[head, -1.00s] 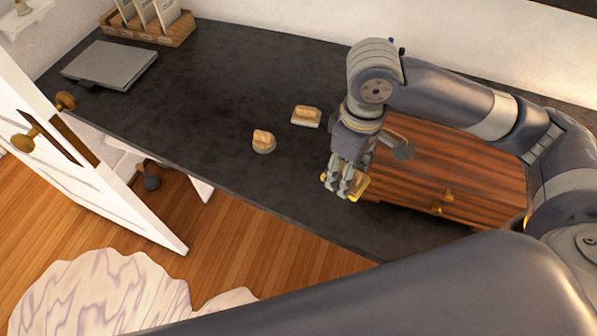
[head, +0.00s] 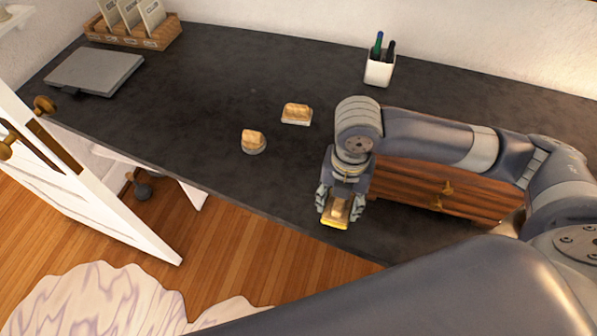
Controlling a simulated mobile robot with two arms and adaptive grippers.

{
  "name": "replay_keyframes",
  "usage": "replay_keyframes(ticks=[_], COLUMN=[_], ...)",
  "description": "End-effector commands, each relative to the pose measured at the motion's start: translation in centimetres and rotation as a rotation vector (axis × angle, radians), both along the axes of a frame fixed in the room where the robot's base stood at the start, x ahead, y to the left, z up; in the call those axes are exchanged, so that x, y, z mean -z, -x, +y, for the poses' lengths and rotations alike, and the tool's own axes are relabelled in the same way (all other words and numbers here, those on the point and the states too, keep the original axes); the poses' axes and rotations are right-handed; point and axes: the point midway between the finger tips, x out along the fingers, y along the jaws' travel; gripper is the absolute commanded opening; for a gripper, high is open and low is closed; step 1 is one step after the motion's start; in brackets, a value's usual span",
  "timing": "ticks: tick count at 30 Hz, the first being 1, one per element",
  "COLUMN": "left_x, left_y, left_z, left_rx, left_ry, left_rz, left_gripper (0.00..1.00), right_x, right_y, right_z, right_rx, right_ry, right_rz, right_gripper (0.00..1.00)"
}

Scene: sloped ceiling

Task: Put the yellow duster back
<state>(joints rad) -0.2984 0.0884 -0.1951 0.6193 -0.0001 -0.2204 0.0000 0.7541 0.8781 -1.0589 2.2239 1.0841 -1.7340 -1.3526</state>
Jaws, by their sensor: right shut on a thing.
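The yellow duster (head: 334,223) has a wooden grip and a yellow pad. My right gripper (head: 340,208) is shut on it, near the front edge of the dark desk (head: 210,92). The fingers sit on both sides of the wooden grip, with the yellow pad lowest. I cannot tell whether the pad touches the desk. Two similar wooden-gripped dusters rest on the desk to the left: one with a white base (head: 297,113) and one with a round grey base (head: 254,141). My left gripper is out of view.
A wooden drawer box (head: 440,192) with brass knobs stands behind and right of my right gripper, partly hidden by my arm. A white pen cup (head: 379,71), a closed grey laptop (head: 95,71) and a card rack (head: 135,35) stand farther back.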

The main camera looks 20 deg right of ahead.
Motion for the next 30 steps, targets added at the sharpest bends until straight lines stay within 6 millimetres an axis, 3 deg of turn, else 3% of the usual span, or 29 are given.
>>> replay_keyframes(ticks=[5,19,30], left_x=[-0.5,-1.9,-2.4], left_y=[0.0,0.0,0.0], left_z=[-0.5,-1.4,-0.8], left_rx=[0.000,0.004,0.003], left_ry=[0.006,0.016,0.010], left_rz=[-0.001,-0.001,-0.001], left_gripper=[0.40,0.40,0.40], right_x=[0.1,1.1,1.8], right_y=[-2.4,-12.6,-15.5], right_z=[0.7,3.5,4.2], right_rx=[-0.023,-0.021,-0.022], right_ry=[-0.002,-0.001,0.000], right_rz=[-0.003,-0.002,0.001], right_gripper=[0.26,0.26,0.26])
